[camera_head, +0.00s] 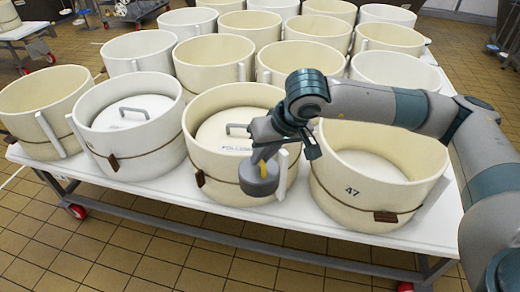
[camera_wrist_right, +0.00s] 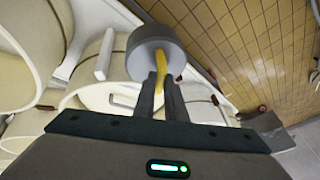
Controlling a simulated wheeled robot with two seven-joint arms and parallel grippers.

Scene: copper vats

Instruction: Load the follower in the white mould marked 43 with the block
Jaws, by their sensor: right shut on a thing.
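My right gripper (camera_head: 265,158) is shut on the yellow handle of a round grey block (camera_head: 258,181). It holds the block in front of the near wall of a cream-white mould (camera_head: 215,182) in the front row. In the right wrist view my gripper (camera_wrist_right: 161,78) and the block (camera_wrist_right: 150,45) show close up. Inside that mould lies a white follower (camera_head: 215,133) with a grey handle and partly hidden lettering. The block covers part of the mould's front, and I cannot read a 43 there. My left gripper is not in view.
To the right stands a mould marked 47 (camera_head: 352,190). To the left a mould (camera_head: 120,166) holds another white lid (camera_head: 122,112) with a handle. Several more moulds fill the white table (camera_head: 330,242) behind. The tiled floor in front is clear.

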